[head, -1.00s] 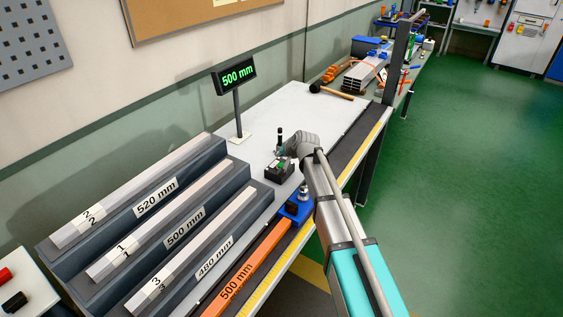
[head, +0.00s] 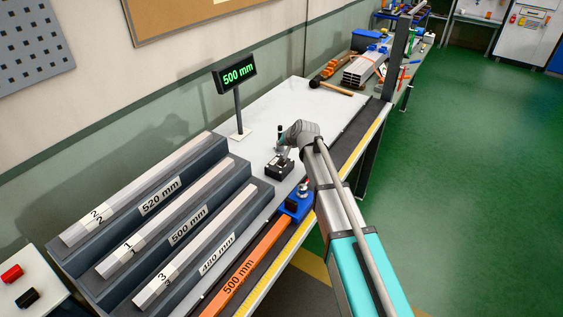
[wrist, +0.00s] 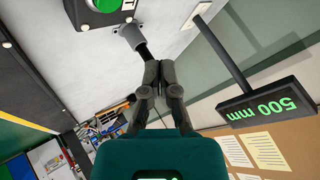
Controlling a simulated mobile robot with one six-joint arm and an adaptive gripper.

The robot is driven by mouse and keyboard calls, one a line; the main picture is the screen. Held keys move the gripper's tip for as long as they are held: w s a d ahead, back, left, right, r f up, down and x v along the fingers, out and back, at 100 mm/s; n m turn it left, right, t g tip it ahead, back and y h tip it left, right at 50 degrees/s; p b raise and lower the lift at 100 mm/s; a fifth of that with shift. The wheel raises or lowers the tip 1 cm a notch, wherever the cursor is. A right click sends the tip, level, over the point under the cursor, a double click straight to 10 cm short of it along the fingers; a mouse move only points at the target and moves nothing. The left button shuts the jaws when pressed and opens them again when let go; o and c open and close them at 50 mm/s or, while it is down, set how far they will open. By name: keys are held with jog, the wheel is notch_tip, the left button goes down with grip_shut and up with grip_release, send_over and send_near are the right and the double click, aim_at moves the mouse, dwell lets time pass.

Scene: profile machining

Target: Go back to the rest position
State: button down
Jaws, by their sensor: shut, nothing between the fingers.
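My gripper (wrist: 158,80) is shut and empty in the wrist view, its two dark fingers together. In the head view my gripper (head: 281,136) is small and partly hidden at the end of my arm. It is above the white bench top, close to a dark box with a green button (head: 279,167). In the wrist view this green button (wrist: 105,4) shows at the top edge, with a grey stem beside it near the fingertips. Whether the fingers touch anything there I cannot tell.
A stepped rack (head: 75,258) holds profiles labelled 520, 500 and 480 mm at left. A display (head: 236,76) reading 500 mm stands behind the box. An orange 500 mm bar (head: 243,275) and a blue clamp (head: 297,205) lie along the front edge. Green floor at right is clear.

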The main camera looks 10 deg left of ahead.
dwell(0.4)
jog(key=s+d+f+g+h, duration=0.2)
jog(key=s+d+g+h, duration=0.1)
jog(key=s+d, duration=1.1)
jog(key=s+d+f+g+h, duration=0.3)
jog(key=s+d, duration=1)
jog(key=d, duration=1)
jog(key=shift+s+f+h, duration=0.3)
jog(key=shift+s, duration=0.05)
